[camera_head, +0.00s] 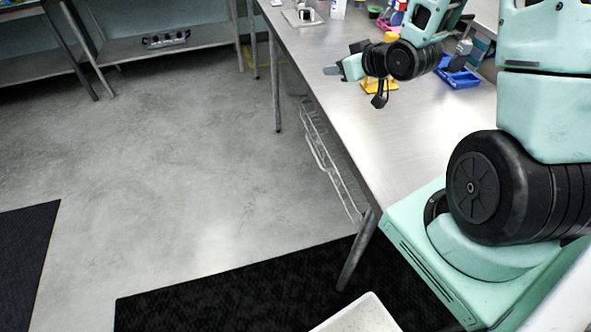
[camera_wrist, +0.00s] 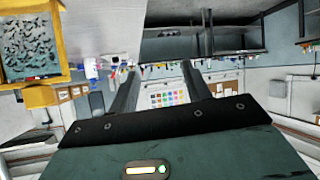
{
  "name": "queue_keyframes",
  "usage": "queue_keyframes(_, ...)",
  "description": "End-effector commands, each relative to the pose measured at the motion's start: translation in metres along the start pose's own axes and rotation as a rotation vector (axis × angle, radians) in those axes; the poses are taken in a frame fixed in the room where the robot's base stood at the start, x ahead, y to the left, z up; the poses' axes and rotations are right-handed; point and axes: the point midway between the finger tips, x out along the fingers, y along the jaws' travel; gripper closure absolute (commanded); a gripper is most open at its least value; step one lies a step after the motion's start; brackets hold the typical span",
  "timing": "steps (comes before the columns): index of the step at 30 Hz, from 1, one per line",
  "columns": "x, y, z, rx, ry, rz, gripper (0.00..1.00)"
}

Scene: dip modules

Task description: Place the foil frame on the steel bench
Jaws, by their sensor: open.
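The steel bench (camera_head: 405,130) runs from the lower right to the top of the head view. My gripper (camera_head: 334,70) is above the bench near its left edge, pointing left. In the wrist view my gripper (camera_wrist: 158,82) has its two fingers apart with nothing between them. A yellow frame (camera_wrist: 66,36) around a dark speckled panel is at the upper left of the wrist view, apart from the fingers; it looks like the foil frame. In the head view yellow parts (camera_head: 379,88) show behind my wrist, mostly hidden, and I cannot tell if they are the same frame.
A blue tray (camera_head: 459,76) lies on the bench right of my wrist. A white plate with a small device (camera_head: 304,16) and bottles stand at the bench's far end. The near bench surface is bare. A wire rack (camera_head: 330,160) hangs below its left edge.

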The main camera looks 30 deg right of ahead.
Motion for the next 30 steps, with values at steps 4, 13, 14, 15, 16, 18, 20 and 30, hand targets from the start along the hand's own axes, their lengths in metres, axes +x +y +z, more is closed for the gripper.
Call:
queue_keyframes(4,-0.009,-0.098,-0.011,-0.089,-0.214,-0.121,0.52)
queue_keyframes(13,-0.127,-0.258,0.018,-0.291,-0.665,-0.321,0.52)
queue_keyframes(14,-0.143,-0.268,0.023,-0.313,-0.706,-0.337,0.52)
queue_keyframes(15,-0.163,-0.279,0.029,-0.344,-0.757,-0.357,0.52)
queue_keyframes(16,-0.178,-0.286,0.034,-0.364,-0.793,-0.369,0.52)
queue_keyframes(18,-0.207,-0.297,0.043,-0.407,-0.861,-0.393,0.52)
queue_keyframes(20,-0.226,-0.302,0.049,-0.435,-0.906,-0.406,0.52)
queue_keyframes(30,-0.251,-0.307,0.057,-0.47,-0.969,-0.42,0.52)
